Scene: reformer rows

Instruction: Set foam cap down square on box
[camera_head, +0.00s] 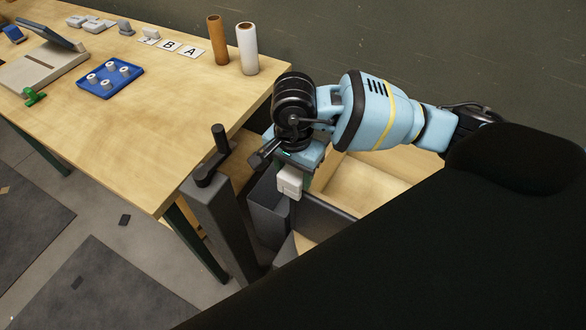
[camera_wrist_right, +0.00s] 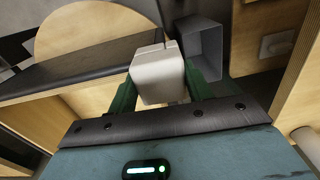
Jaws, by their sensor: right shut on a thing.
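My right gripper (camera_head: 288,170) points down beyond the table's right end and is shut on a small whitish block (camera_head: 289,183), which looks like the foam cap. In the right wrist view the block (camera_wrist_right: 159,76) sits between the two green fingers (camera_wrist_right: 160,92). A grey, open-topped box (camera_head: 267,217) stands below the block in the head view. It also shows beyond the block in the right wrist view (camera_wrist_right: 203,47). The block looks apart from it, but its height above the rim is hard to tell. My left gripper is out of view.
A wooden table (camera_head: 150,130) holds a blue tray (camera_head: 109,78) with white pieces, letter cards (camera_head: 169,45) and two upright rolls, brown (camera_head: 218,40) and white (camera_head: 247,50). A dark grey post with a crank (camera_head: 222,220) stands left of the box. Pale wooden surfaces (camera_head: 365,185) lie right of it.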

